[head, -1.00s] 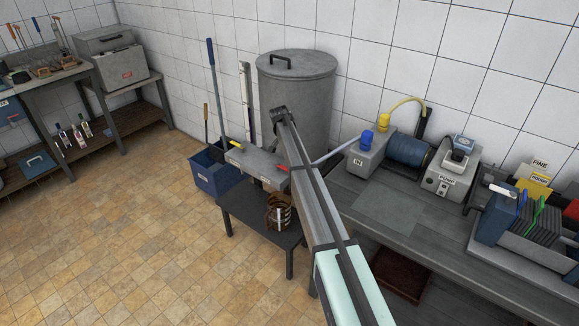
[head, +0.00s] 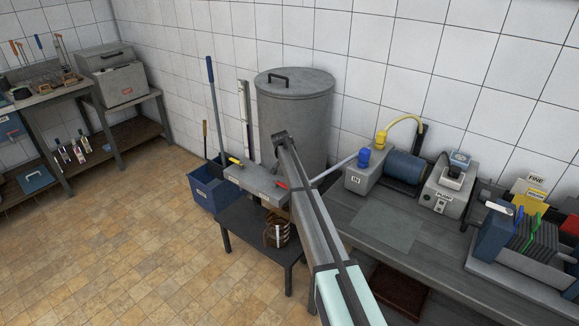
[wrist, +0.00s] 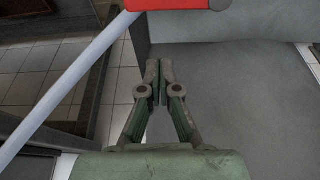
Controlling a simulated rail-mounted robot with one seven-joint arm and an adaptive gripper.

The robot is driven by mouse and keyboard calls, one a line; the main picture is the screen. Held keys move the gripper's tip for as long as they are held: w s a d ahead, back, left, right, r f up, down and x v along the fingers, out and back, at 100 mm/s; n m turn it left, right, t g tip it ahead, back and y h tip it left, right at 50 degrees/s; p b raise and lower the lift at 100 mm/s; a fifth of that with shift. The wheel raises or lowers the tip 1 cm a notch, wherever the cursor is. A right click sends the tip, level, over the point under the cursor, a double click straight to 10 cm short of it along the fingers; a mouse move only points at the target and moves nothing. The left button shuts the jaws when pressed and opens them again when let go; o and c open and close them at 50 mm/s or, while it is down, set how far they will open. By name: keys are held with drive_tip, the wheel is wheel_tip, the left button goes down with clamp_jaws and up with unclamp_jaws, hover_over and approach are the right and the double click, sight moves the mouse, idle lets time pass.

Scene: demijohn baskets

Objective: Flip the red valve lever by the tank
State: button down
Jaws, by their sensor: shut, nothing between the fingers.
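The red valve lever (head: 282,185) sits at the right end of a grey block (head: 258,183) in front of the grey lidded tank (head: 294,115). My arm passes close by its right side in the head view. In the wrist view, a red part (wrist: 178,4), likely the lever, is cut off by the top edge. My gripper (wrist: 159,64) is below it in the picture, apart from it, over a grey surface. Its fingers are together and empty. In the head view I cannot make out the fingers.
A yellow lever (head: 235,161) is at the block's left end. A thin pipe (head: 335,170) runs from the blue-capped "IN" unit (head: 365,177) toward the block. A basket (head: 277,234) stands on the low table below. The floor at left is clear.

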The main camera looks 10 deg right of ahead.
drive_tip(key=p+x, duration=0.1)
drive_tip(key=x, duration=0.2)
drive_tip(key=shift+w+d+f, duration=0.1)
drive_tip(key=shift+w+f, duration=0.05)
drive_tip(key=shift+s+a+f+p, duration=0.1)
drive_tip(key=shift+s+a+p, duration=0.5)
drive_tip(key=shift+s+a, duration=0.5)
drive_tip(key=shift+s+a+f, duration=0.2)
drive_tip(key=shift+s+a, duration=0.1)
drive_tip(key=shift+s, duration=0.05)
drive_tip(key=shift+d, duration=0.15)
